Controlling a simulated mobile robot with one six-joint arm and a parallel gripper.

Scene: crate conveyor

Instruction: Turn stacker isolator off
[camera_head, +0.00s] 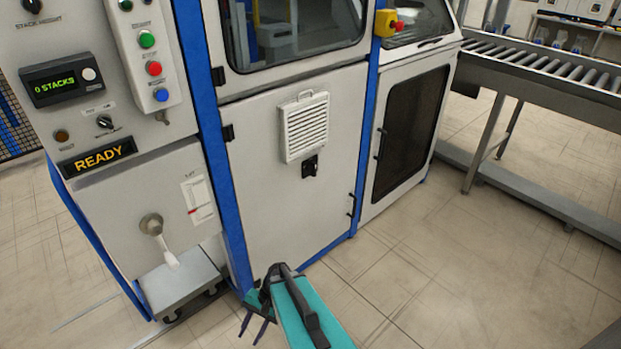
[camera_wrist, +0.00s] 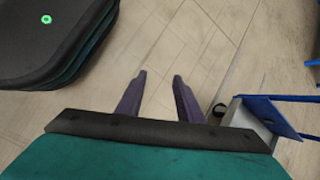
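The stacker's control panel (camera_head: 60,108) is at the left of the head view. No label there reads clearly as isolator. A small black rotary knob (camera_head: 104,121) sits beside an amber lamp, and a light-coloured lever with a round hub (camera_head: 152,224) sits lower, its arm pointing down. A black latch or switch (camera_head: 311,166) is on the cabinet door under a vent. I cannot tell which is the isolator. My gripper (camera_head: 252,333) is low near the floor, in front of the cabinet, well below these controls. In the wrist view my gripper (camera_wrist: 160,76) has its fingers apart, with nothing between them.
The display (camera_head: 57,85) reads "0 STACKS" and a sign (camera_head: 97,157) reads "READY". Green, red and blue buttons (camera_head: 154,68) sit on a side box. A red emergency stop (camera_head: 397,26) is on the frame. A roller conveyor (camera_head: 560,70) stands right. Floor in front is clear.

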